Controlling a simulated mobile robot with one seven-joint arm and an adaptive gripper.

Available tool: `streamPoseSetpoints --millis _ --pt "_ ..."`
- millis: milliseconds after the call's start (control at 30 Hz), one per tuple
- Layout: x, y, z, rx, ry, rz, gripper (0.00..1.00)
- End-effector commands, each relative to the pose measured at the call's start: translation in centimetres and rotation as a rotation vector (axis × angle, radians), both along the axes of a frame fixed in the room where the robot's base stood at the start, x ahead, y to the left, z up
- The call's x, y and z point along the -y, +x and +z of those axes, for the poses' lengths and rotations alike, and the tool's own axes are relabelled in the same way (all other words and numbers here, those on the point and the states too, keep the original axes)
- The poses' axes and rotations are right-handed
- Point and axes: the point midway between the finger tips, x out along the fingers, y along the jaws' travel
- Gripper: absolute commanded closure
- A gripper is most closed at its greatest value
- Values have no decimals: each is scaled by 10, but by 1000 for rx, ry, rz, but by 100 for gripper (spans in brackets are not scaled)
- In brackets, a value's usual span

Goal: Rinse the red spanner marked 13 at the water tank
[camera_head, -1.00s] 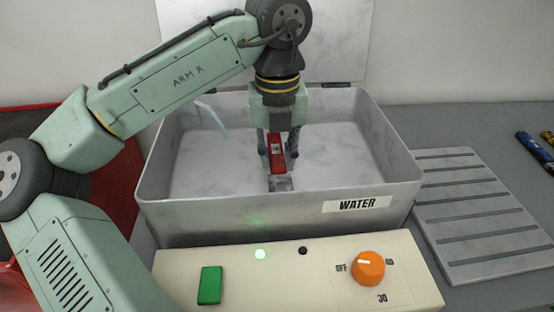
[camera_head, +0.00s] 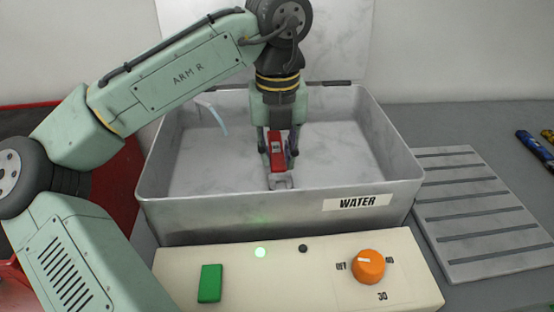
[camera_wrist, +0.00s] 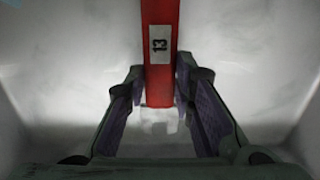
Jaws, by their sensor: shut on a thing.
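The red spanner (camera_head: 277,158) with a white label is held in my gripper (camera_head: 278,152) inside the metal tank marked WATER (camera_head: 180,205). In the wrist view the label on the spanner (camera_wrist: 160,75) reads 13. The spanner's grey open jaw (camera_head: 280,183) points toward the tank's near wall. My gripper also shows in the wrist view (camera_wrist: 162,95), its fingers on either side of the red handle. I cannot tell the exact water level around the spanner.
A cream control panel (camera_head: 330,285) in front of the tank has a green button (camera_head: 210,284), a lit green lamp (camera_head: 260,253), a dark lamp (camera_head: 303,249) and an orange dial (camera_head: 368,266). A slotted grey rack (camera_head: 470,205) lies to the right, with a blue tool (camera_head: 535,150) beyond it.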

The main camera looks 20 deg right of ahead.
Motion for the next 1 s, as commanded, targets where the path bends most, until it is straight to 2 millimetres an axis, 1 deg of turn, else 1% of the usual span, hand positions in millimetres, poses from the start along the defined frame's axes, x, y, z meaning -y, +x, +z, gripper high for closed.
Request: streamPoseSetpoints --millis 600,767,1000 --pt "0 0 1 0 0 0 100" --pt "0 0 11 0 -1 -1 100" --pt "0 0 29 -1 -1 0 100"
